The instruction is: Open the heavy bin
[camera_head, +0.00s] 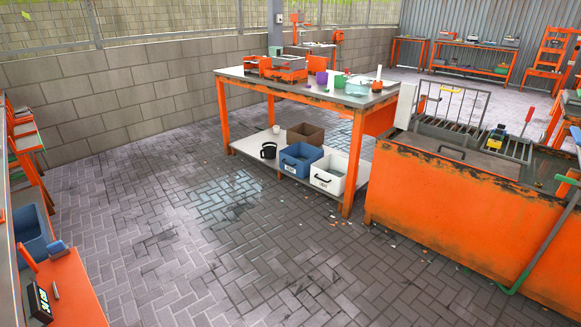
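A large, rusty orange bin-like chest (440,208) stands at the right. Its grey top (465,156) appears to be a closed lid with a thin handle (452,151) near the left front edge. No label marks it as the heavy bin. Smaller open bins, one blue (297,167) and one white (327,183), sit on the low shelf of the orange table to its left. My gripper is not in view, so its state and distance from the chest do not show.
The orange worktable (235,73) holds cups and tools. A metal rack (458,105) and a yellow-and-black tool (495,138) are behind the lid.

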